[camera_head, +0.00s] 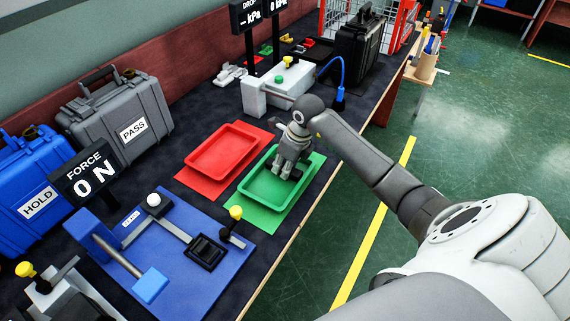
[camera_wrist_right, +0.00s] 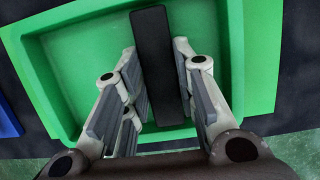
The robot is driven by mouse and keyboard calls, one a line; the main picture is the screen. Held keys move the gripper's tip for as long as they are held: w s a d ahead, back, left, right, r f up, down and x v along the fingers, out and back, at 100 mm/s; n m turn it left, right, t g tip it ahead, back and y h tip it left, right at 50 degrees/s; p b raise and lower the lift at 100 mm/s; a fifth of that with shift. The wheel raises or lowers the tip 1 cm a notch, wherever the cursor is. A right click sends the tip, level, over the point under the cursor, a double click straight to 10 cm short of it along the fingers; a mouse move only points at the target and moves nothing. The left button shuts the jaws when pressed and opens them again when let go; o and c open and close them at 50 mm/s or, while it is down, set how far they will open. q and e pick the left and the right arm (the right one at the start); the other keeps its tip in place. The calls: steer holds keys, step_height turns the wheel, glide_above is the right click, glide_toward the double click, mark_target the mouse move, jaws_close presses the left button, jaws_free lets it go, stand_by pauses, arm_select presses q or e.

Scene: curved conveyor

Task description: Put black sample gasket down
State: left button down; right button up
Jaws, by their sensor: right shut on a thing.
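The black sample gasket (camera_wrist_right: 155,60) is a long dark bar between the fingers of my right gripper (camera_wrist_right: 155,92) in the right wrist view. The gripper is shut on it. In the head view my right gripper (camera_head: 284,170) points down over the green tray (camera_head: 256,204), inside its rim. The green tray (camera_wrist_right: 75,78) also fills most of the wrist view, with the gasket over its floor. I cannot tell whether the gasket touches the floor. In the head view the gripper mostly hides the gasket. My left gripper is out of view.
A red tray (camera_head: 212,166) stands left of the green one. A blue fixture (camera_head: 200,275) with a yellow-knobbed lever is in front. A white device (camera_head: 280,84) stands behind. Grey PASS (camera_head: 112,130) and blue HOLD (camera_head: 30,180) cases line the back. The table edge is close on the right.

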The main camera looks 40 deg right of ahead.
mark_target(295, 172)
steer(key=shift+f, duration=0.2)
steer(key=o, duration=1)
steer(key=shift+r, duration=0.1)
steer(key=shift+o, duration=0.2)
steer(key=shift+r, duration=0.3)
steer(key=v, duration=1.1)
steer(key=shift+r, duration=0.35)
steer(key=shift+s+f, duration=0.1)
